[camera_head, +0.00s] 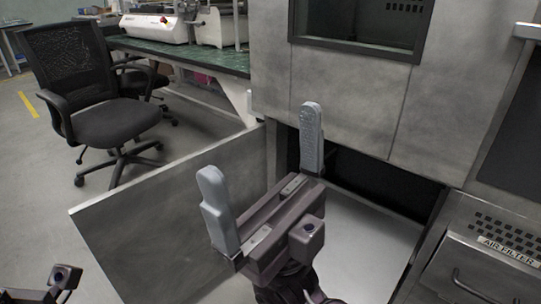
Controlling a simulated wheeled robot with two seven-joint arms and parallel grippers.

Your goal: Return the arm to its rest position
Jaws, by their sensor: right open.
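My right gripper (262,150) is in the middle of the head view, with its two grey fingers spread wide and nothing between them. It is in front of a grey metal cabinet (330,105), near an opening at the cabinet's lower part. Part of my left arm shows at the bottom left corner; its fingers are not in view.
A grey panel (150,215), which looks like an open door, stands left of my right gripper. A light flat surface (365,235) lies right of it. An "AIR FILTER" unit (490,250) is at the right. A black office chair (100,115) and a green-topped bench (185,55) stand farther back.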

